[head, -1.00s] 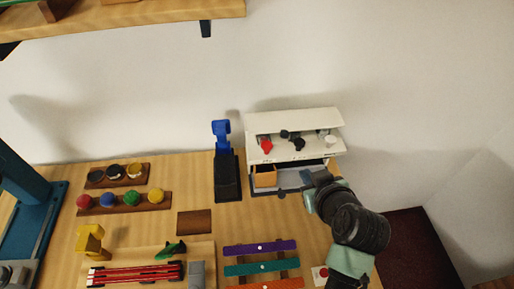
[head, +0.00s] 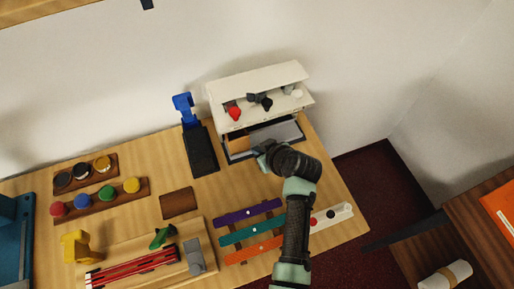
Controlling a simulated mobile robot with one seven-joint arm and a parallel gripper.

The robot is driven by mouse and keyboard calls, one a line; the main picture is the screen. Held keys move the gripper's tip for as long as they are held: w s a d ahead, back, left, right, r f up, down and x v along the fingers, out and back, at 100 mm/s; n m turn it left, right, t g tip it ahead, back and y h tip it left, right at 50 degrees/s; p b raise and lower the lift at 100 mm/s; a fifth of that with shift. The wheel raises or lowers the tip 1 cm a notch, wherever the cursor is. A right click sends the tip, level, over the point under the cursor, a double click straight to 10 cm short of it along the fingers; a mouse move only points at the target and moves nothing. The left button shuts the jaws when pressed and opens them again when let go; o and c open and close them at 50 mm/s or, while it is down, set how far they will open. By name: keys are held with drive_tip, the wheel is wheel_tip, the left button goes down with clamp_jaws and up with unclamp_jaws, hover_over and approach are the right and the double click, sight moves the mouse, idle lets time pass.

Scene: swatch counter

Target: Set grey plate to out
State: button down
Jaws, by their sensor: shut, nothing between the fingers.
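The grey plate (head: 286,132) lies flat in the low front opening of the white cabinet (head: 258,86), at the back right of the counter. Its right part shows at the cabinet's front, beside a tan panel (head: 238,144). My gripper (head: 261,152) is at the front of this opening, just below and left of the plate's visible part. It is shut and empty. My arm and wrist hide part of the front edge, and I cannot tell whether the fingers touch the plate.
Red, black and white knobs (head: 260,101) sit on the cabinet front above the opening. A blue-handled black stand (head: 201,152) is to the left. Purple, teal and orange bars (head: 248,215) and a white strip (head: 331,217) lie in front. The counter ends at the right.

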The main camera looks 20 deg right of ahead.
drive_tip(key=shift+w+a+f, duration=0.15)
drive_tip(key=shift+w+f, duration=0.25)
drive_tip(key=shift+s, duration=0.15)
drive_tip(key=s+p, duration=0.1)
drive_tip(key=s, duration=0.4)
drive_tip(key=s+p, duration=0.1)
drive_tip(key=s, duration=0.4)
drive_tip(key=shift+d, duration=0.2)
drive_tip(key=shift+s+f, duration=0.1)
drive_tip(key=shift+p, duration=0.35)
